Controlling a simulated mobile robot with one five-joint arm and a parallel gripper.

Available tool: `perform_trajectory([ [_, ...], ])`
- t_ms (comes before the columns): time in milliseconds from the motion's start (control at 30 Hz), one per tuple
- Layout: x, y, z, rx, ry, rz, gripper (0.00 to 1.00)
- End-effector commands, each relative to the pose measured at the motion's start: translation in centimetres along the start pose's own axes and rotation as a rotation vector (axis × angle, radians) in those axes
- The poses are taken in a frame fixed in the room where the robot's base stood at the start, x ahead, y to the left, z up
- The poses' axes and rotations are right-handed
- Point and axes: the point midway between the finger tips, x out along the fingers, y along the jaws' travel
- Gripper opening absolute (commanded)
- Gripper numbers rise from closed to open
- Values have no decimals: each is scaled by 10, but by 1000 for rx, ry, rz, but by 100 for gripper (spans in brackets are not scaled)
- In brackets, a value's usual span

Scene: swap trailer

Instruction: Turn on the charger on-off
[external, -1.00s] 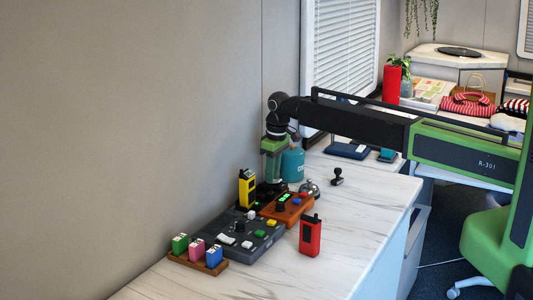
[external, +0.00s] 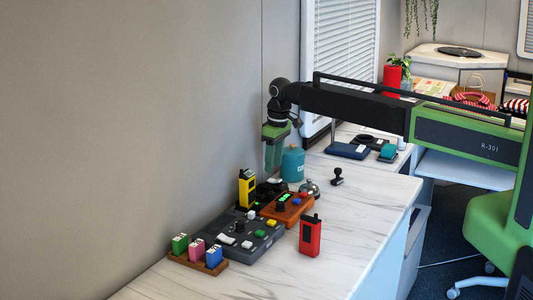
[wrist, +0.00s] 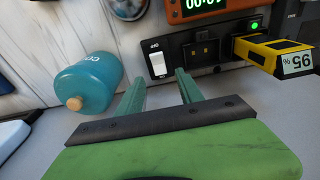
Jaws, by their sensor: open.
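The charger (wrist: 180,52) is a black box at the wall side of the counter. Its white on-off rocker switch (wrist: 157,64) faces up in the wrist view, beside an empty-looking slot. A green light (wrist: 255,24) glows at its other end. A yellow device (wrist: 275,52) marked 95% sits in the charger; it also shows in the external view (external: 247,189). My gripper (wrist: 159,80) is open and empty, its two green fingers pointing toward the switch. In the external view my gripper (external: 273,168) hangs above the charger. I cannot tell whether the tips touch anything.
A teal bottle (external: 292,165) stands close behind my gripper. An orange timer box (external: 287,208), a grey control panel (external: 243,238) and a rack of coloured blocks (external: 197,259) stand nearer. A red device (external: 310,236) stands at right. The counter's front right is clear.

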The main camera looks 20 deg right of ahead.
Motion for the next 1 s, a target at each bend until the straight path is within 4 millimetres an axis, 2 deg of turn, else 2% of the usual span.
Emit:
perform_trajectory([
  [33, -24, 0, -1, 0, 0, 0, 44],
  [100, -41, 0, -1, 0, 0, 0, 44],
  [400, -109, 0, -1, 0, 0, 0, 44],
  [500, -125, 0, 0, 0, -1, 0, 44],
  [633, -131, 0, 0, 0, -1, 0, 44],
  [1000, -128, 0, 0, 0, -1, 0, 44],
])
